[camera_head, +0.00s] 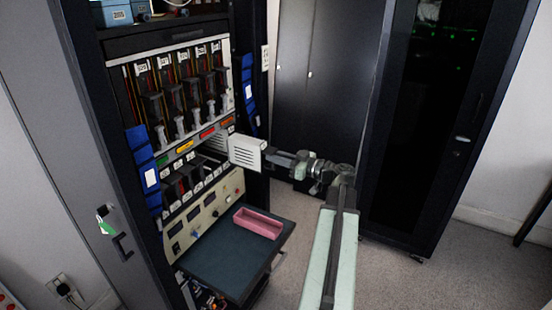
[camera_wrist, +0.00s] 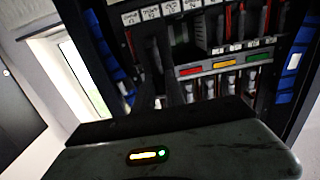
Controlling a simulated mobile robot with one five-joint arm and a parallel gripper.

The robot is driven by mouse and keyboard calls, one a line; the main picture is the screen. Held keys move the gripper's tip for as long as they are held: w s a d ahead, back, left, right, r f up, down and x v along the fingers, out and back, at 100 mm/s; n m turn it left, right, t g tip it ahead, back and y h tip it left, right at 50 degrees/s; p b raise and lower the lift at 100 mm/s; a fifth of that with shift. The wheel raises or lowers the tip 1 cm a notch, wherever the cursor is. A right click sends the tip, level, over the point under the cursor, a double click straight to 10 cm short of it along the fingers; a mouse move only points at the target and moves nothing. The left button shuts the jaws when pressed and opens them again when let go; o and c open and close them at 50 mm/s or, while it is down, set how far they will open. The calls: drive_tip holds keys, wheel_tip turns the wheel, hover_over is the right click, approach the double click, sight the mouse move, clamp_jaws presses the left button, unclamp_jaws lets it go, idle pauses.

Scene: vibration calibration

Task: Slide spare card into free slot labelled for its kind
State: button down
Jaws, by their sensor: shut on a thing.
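My gripper (camera_head: 269,154) is shut on a white card (camera_head: 245,152) with dark slits in its face. It holds the card upright at the right front of the rack (camera_head: 108,45), level with the lower card row. I cannot tell whether the card's far edge is inside the rack. The lower row (camera_head: 184,184) has dark modules at its left and small white labels; its right part is partly hidden by the card. A strip of coloured labels (camera_head: 184,147) runs above it. In the wrist view, the dark fingers (camera_wrist: 160,85) point at the rack; the card is not clear there.
A dark pull-out shelf (camera_head: 222,262) bears a pink tray (camera_head: 258,222) below the card. Upper slots (camera_head: 180,95) hold several modules. Blue cable bundles (camera_head: 140,160) flank the rack. A black cabinet (camera_head: 430,130) stands to the right. Floor between is clear.

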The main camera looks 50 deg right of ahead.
sight(233, 144)
drive_tip(key=shift+w, duration=0.3)
idle(0.4)
drive_tip(key=shift+x, duration=2.25)
drive_tip(key=shift+x, duration=2)
drive_tip(key=shift+w, duration=0.15)
drive_tip(key=shift+x, duration=2.9)
drive_tip(key=shift+w, duration=0.1)
drive_tip(key=shift+x, duration=0.95)
drive_tip(key=shift+w+a, duration=0.15)
drive_tip(key=shift+w, duration=0.3)
